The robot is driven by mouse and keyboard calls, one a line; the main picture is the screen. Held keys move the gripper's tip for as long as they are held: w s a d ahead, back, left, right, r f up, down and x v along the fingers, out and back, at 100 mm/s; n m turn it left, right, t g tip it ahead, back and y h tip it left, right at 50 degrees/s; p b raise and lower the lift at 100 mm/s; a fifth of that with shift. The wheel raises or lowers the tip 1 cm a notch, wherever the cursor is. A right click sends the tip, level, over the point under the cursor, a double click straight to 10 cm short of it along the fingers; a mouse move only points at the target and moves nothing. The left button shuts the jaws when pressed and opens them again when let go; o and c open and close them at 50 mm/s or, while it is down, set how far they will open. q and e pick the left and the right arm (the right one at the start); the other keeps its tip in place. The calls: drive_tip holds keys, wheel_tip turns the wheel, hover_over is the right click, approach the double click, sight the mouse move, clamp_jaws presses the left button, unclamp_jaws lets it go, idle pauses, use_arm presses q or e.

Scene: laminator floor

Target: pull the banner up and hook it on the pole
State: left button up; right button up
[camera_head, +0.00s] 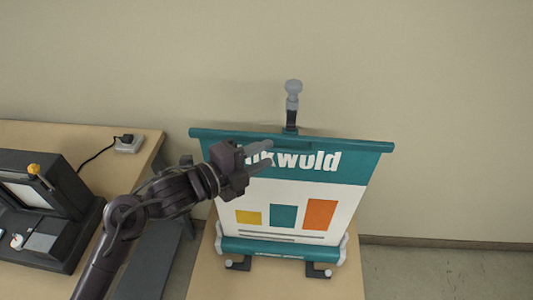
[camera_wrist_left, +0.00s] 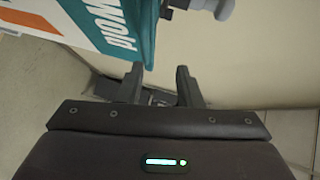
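The teal and white banner (camera_head: 287,190) stands raised from its base (camera_head: 280,250), with its teal top bar (camera_head: 340,143) slightly tilted. The pole (camera_head: 293,105), with a grey knob on top, rises behind the middle of the bar. I cannot tell whether the bar is hooked on it. My left gripper (camera_head: 264,155) is in front of the banner's upper left part, just below the bar, and covers some lettering. In the left wrist view its fingers (camera_wrist_left: 159,84) are apart with nothing between them, and the banner (camera_wrist_left: 105,25) lies beyond at upper left. My right gripper is not in view.
The banner base stands on a light wooden table (camera_head: 210,270). At left, another table (camera_head: 135,160) holds a dark laminator-like machine (camera_head: 50,225) and a power socket block (camera_head: 128,144) with a black cable. A plain wall is behind. Floor is clear at lower right.

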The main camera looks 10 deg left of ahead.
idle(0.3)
use_arm(q)
drive_tip(key=s+a+f+n+y, duration=0.3)
drive_tip(key=a+f+n+y, duration=0.55)
drive_tip(key=n, duration=0.45)
drive_tip(key=s+a+f+n+g+y, duration=0.1)
drive_tip(key=s+a+f+n+g, duration=0.3)
drive_tip(key=s, duration=0.3)
drive_tip(key=s+a+f+n+g+y, duration=0.1)
drive_tip(key=s+f+n+g+y, duration=0.1)
drive_tip(key=s+f+n+g, duration=0.35)
wheel_tip(320, 180, down, 27)
drive_tip(key=s+b, duration=0.2)
drive_tip(key=s+a+f+b, duration=0.1)
drive_tip(key=s+f, duration=0.9)
drive_tip(key=f, duration=0.1)
drive_tip(key=s+a+f+b, duration=0.1)
drive_tip(key=s+a+f, duration=0.1)
drive_tip(key=s+f, duration=0.8)
wheel_tip(320, 180, down, 2)
drive_tip(key=shift+s+a+f+g, duration=0.2)
drive_tip(key=shift+s+a+g, duration=0.1)
drive_tip(key=shift+s+g, duration=0.1)
